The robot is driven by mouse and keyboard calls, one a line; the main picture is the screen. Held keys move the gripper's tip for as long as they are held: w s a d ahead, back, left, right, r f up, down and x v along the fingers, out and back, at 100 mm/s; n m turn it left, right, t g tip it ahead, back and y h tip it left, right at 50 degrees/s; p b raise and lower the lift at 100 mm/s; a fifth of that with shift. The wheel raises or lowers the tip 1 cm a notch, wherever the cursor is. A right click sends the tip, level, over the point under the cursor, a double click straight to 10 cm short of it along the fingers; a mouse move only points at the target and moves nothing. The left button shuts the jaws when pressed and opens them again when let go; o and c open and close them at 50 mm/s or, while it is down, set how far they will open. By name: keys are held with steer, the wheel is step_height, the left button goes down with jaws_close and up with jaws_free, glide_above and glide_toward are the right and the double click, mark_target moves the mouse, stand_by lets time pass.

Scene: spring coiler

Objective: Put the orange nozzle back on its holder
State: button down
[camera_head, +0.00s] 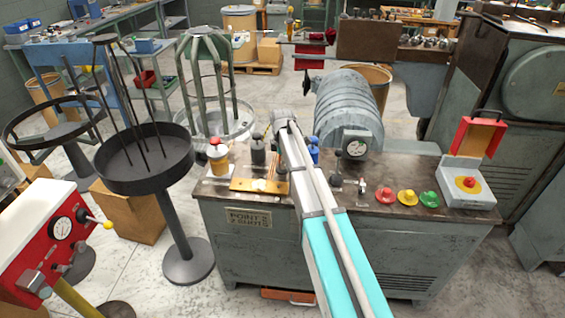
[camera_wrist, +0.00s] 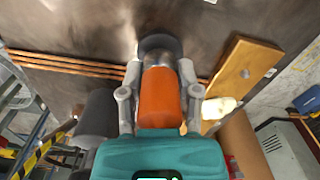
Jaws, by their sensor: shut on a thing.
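In the wrist view the orange nozzle (camera_wrist: 159,97) stands between the two grey fingers of my gripper (camera_wrist: 160,92), which is shut on it. A grey metal section and a dark round disc (camera_wrist: 158,44) lie at the nozzle's far end. I cannot tell whether the disc belongs to the nozzle or to a holder, or whether they touch. In the head view my arm reaches over the workbench (camera_head: 370,201), and the gripper and nozzle are hidden behind it. No part is clearly identifiable as the holder.
A dark cylinder (camera_wrist: 97,115) is close left of my gripper. Copper-coloured rods (camera_wrist: 60,62) and a wooden board (camera_wrist: 245,66) lie nearby. On the bench are an orange-yellow jar (camera_head: 218,160), a motor (camera_head: 356,144) and red, yellow and green buttons (camera_head: 407,197). A round black stand (camera_head: 145,175) is left.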

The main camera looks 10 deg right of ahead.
steer(key=shift+f+b, duration=0.45)
stand_by(0.6)
steer(key=shift+c, duration=1.1)
jaws_free()
steer(key=shift+r, duration=0.1)
steer(key=shift+r+p, duration=2.95)
steer(key=shift+p, duration=0.1)
step_height(320, 180, up, 7)
steer(key=p, duration=0.7)
steer(key=shift+s, duration=0.1)
